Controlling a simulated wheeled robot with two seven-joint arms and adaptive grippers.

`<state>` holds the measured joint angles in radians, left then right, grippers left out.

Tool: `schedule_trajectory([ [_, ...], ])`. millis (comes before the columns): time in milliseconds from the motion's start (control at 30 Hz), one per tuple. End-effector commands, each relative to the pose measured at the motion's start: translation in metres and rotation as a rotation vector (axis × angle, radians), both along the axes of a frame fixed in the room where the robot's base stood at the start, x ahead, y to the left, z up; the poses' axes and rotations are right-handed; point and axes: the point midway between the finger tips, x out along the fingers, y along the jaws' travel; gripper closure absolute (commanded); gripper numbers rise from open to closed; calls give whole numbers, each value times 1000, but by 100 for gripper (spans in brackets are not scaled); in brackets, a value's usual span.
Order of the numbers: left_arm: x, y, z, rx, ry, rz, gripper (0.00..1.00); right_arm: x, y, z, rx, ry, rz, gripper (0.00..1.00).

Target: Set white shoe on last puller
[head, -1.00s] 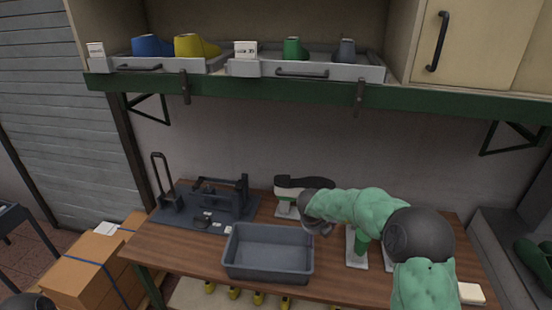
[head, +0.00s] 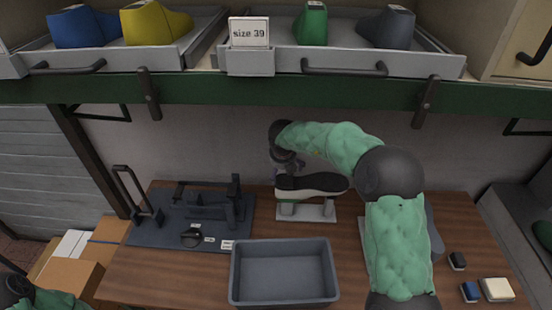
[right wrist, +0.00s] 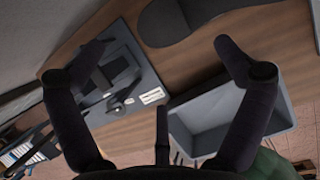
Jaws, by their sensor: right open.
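The white shoe (head: 318,186) sits sole-up on a pale stand (head: 308,213) at the back middle of the bench, its dark sole on top. In the right wrist view its dark sole (right wrist: 200,18) shows at the top edge. The last puller (head: 207,204) is a dark machine with a tall lever, on a dark base plate left of the shoe. My right gripper (head: 285,168) is above the shoe's left end, partly hidden by its wrist. In the right wrist view the right gripper (right wrist: 165,55) has its fingers wide apart with nothing between them. My left gripper is out of view.
A grey bin (head: 284,272) stands at the front middle of the bench. A shelf with lasts in grey trays (head: 375,62) overhangs the back. Small blocks (head: 497,290) lie at the right. Bare wood lies between puller and stand.

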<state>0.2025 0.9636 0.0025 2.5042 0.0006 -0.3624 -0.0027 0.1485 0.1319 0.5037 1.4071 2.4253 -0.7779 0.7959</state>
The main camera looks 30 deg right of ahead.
Motion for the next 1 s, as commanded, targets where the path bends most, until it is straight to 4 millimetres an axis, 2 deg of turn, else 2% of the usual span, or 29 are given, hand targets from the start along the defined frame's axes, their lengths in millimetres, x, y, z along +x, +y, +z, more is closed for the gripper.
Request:
schedule_trajectory([
  [600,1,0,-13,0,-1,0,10,28,-18,-83,1,3,1,0],
  [800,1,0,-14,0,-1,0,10,32,-21,-97,1,2,1,0],
  [1000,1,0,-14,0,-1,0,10,33,-22,-99,0,1,1,0],
])
